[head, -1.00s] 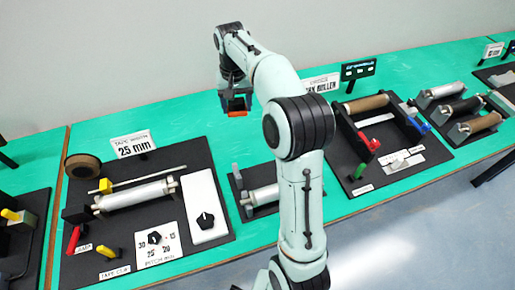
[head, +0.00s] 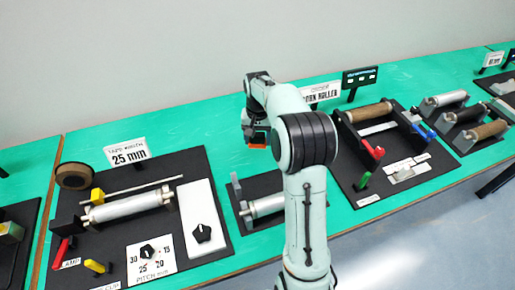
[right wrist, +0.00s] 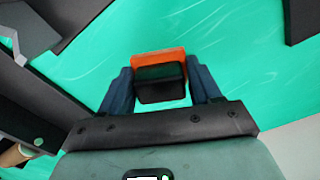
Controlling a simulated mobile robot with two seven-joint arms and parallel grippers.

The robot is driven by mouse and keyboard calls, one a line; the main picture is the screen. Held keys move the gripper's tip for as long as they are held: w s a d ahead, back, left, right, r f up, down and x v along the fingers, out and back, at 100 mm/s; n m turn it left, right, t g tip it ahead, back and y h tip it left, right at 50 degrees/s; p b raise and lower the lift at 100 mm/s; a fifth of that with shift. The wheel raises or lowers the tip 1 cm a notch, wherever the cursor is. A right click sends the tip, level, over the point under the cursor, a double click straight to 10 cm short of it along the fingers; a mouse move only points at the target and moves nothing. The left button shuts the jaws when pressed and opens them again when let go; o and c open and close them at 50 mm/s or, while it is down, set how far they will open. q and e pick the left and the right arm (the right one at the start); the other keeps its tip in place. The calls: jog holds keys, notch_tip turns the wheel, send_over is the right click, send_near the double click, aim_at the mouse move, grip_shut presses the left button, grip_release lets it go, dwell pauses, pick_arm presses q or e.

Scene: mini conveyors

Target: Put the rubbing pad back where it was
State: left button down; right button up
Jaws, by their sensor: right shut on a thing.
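The rubbing pad, a black block with an orange face, is held between the two blue-grey fingers of my right gripper (right wrist: 160,90) in the right wrist view. Its orange part (right wrist: 158,57) shows beyond the black part (right wrist: 161,82). In the head view my right gripper (head: 254,137) hangs above the green table, with the orange of the pad (head: 258,145) just showing at its tips. The pad is apart from the table. My left gripper is not in view.
Below the gripper is a dark board with a metal roller (head: 262,207). At left stands a board with a white roller (head: 128,208), a tape ring (head: 76,176) and a "25 mm" sign (head: 126,154). At right is a board with a brown roller (head: 368,110). Green table (head: 215,135) is bare behind the boards.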

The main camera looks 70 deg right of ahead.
aim_at(258, 153)
jog(key=shift+f+b, duration=0.3)
jog(key=shift+f, duration=2.05)
jog(key=shift+f, duration=0.1)
jog(key=o, duration=1)
notch_tip(258, 153, up, 12)
jog(key=shift+r+p, duration=0.15)
jog(key=shift+p, duration=0.75)
